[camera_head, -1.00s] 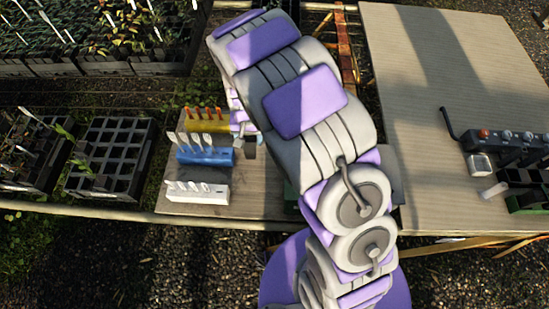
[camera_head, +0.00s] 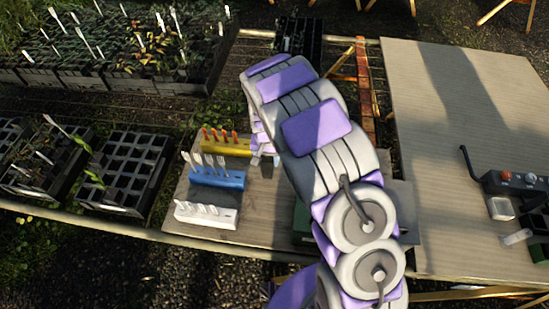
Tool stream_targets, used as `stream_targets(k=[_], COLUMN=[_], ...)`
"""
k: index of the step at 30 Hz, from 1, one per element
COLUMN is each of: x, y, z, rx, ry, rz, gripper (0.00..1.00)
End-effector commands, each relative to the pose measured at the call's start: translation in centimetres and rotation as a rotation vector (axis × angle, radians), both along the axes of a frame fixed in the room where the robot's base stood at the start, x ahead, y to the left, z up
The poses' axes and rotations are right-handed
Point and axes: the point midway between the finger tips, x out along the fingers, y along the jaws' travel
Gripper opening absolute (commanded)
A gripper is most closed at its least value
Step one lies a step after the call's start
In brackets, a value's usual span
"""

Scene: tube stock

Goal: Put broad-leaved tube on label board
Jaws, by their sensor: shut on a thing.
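The label board (camera_head: 255,215) is a flat brownish board, left of my arm. It bears a yellow block (camera_head: 226,147) with orange labels, a blue block (camera_head: 216,178) and a white block (camera_head: 206,214) with pale labels. My gripper (camera_head: 264,157) is mostly hidden behind my arm, near the right end of the yellow block. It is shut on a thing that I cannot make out. A plant with broad green leaves (camera_head: 80,144) shows at the black tray at left. I cannot tell whether the held thing is a broad-leaved tube.
An empty black cell tray (camera_head: 125,172) stands left of the board. Black trays of seedlings (camera_head: 120,50) fill the upper left. A black crate (camera_head: 300,38) stands at the back.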

Motion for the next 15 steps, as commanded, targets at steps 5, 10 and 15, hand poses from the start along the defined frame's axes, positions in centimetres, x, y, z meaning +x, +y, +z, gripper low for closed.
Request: stream_targets(k=[5, 10, 15], x=[2.6, 3.4, 3.8], y=[-1.4, -2.2, -2.8], z=[-0.5, -0.4, -1.5], rx=[-0.001, 0.001, 0.004], ry=[0.0, -0.001, 0.002], rz=[0.0, 0.001, 0.002], gripper=[0.03, 0.03, 0.03])
